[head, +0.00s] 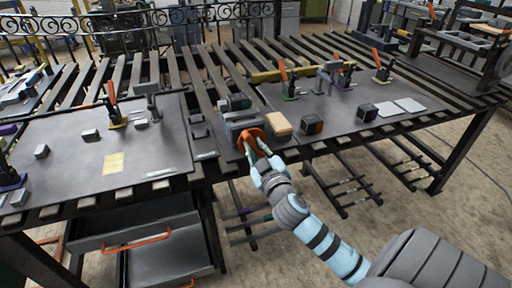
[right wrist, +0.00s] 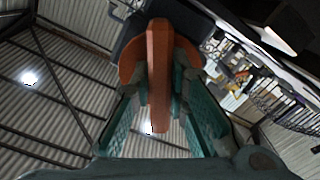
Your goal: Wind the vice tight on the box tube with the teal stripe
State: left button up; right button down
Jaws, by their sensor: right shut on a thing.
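The grey vice (head: 238,119) stands at the front edge of the slatted table, with an orange winding handle (head: 251,142) on its near side. My right gripper (head: 259,157) is at this handle and shut on it. In the right wrist view the orange handle (right wrist: 158,60) runs between the two teal fingers (right wrist: 160,92), with the dark vice body behind it. A dark piece with a teal part (head: 236,101) sits at the back of the vice; I cannot tell clearly whether it is the striped box tube or whether the jaws touch it. My left gripper is not in view.
A tan wooden block (head: 278,124) lies just right of the vice. Orange-handled clamps (head: 113,108) stand on both plates. An open drawer (head: 150,248) hangs below the left side. The left plate has free room.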

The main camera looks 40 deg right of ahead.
jog(key=shift+f, duration=0.2)
jog(key=c, duration=1.8)
grip_release()
jog(key=shift+c, duration=0.2)
jog(key=shift+o, duration=1.4)
jog(key=shift+r, duration=0.15)
jog(key=v, duration=1.2)
